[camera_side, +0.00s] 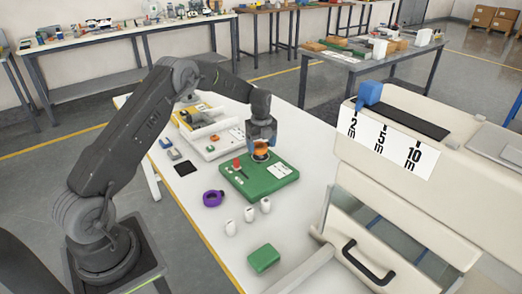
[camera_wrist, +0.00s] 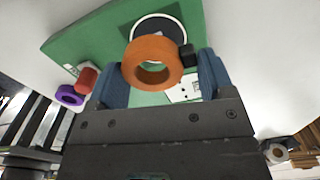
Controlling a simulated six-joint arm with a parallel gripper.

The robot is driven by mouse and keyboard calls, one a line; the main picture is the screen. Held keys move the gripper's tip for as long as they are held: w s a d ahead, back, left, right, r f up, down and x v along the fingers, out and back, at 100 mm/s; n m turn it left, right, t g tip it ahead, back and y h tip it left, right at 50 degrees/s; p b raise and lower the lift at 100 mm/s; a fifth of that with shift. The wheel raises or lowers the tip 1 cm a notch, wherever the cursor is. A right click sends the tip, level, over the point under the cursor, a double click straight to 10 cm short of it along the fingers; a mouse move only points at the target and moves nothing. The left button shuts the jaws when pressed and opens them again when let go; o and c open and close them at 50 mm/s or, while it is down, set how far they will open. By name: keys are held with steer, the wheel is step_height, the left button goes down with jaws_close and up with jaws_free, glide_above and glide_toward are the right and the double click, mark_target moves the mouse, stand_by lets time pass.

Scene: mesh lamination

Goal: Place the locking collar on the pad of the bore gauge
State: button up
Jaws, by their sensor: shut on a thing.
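My gripper (camera_side: 261,142) is shut on an orange ring-shaped collar (camera_side: 261,152) above the green bore gauge board (camera_side: 243,186). In the wrist view the collar (camera_wrist: 133,70) sits between the blue fingers of my gripper (camera_wrist: 162,78), with its hole facing the camera. A round dark pad with a white rim (camera_wrist: 143,25) lies on the green board (camera_wrist: 105,33) behind the collar, which partly covers it. The gap between collar and pad is hard to judge. A red knob (camera_side: 237,164) stands on the board's left side.
A purple ring (camera_side: 213,198) lies on the white table left of the board. Several white pieces (camera_side: 249,214) and a green box (camera_side: 263,258) stand nearer the camera. A white tray (camera_side: 207,143) lies behind. A large cream cabinet (camera_side: 400,180) stands at right.

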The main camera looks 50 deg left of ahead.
steer(key=shift+f, duration=1.25)
steer(key=shift+f, duration=0.15)
steer(key=o, duration=1)
steer(key=shift+c, duration=0.2)
